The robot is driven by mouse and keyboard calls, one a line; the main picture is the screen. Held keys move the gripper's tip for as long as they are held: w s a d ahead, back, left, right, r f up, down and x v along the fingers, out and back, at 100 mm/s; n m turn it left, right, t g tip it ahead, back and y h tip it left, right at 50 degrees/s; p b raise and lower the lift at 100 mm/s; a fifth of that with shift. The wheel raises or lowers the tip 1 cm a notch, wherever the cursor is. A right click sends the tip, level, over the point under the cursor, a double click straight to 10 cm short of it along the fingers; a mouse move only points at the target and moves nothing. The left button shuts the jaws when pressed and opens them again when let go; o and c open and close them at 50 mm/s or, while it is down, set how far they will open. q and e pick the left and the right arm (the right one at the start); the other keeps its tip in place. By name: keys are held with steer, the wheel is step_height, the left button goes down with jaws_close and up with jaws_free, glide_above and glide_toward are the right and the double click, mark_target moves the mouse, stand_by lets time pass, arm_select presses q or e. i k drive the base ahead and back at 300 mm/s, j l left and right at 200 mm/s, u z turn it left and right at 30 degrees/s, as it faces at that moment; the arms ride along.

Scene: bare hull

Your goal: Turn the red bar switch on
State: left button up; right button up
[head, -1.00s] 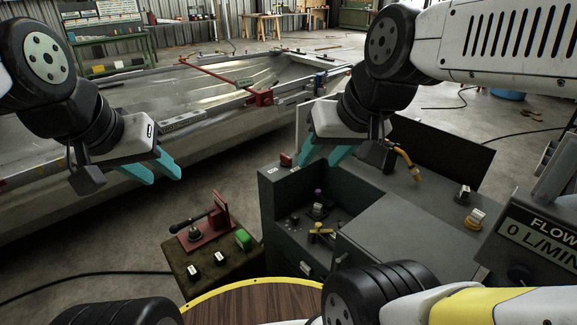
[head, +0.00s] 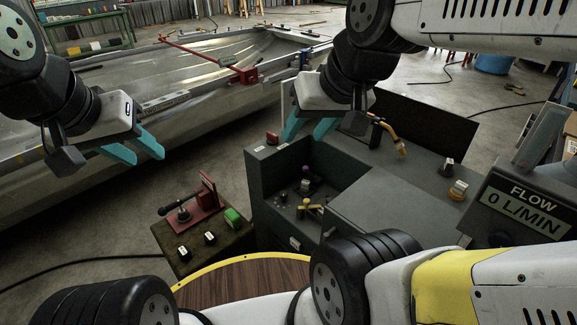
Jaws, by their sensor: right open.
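A small red block (head: 272,137), likely the red bar switch, sits on the top left edge of the dark grey console (head: 390,200). A second red fixture (head: 207,199), a red plate and base with a black-handled lever, stands on a low box; I cannot tell for certain which is meant. My right gripper (head: 303,137) is open, its cyan fingers pointing down just right of the small red block in the picture. Contact with the console is unclear.
The low box (head: 188,250) also carries a green button (head: 233,217) and two black switches. A metal hull (head: 130,125) lies behind.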

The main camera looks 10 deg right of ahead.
mark_target(272, 139)
steer(key=l+u, duration=0.55)
steer(key=u, duration=0.2)
steer(key=i+l, duration=0.05)
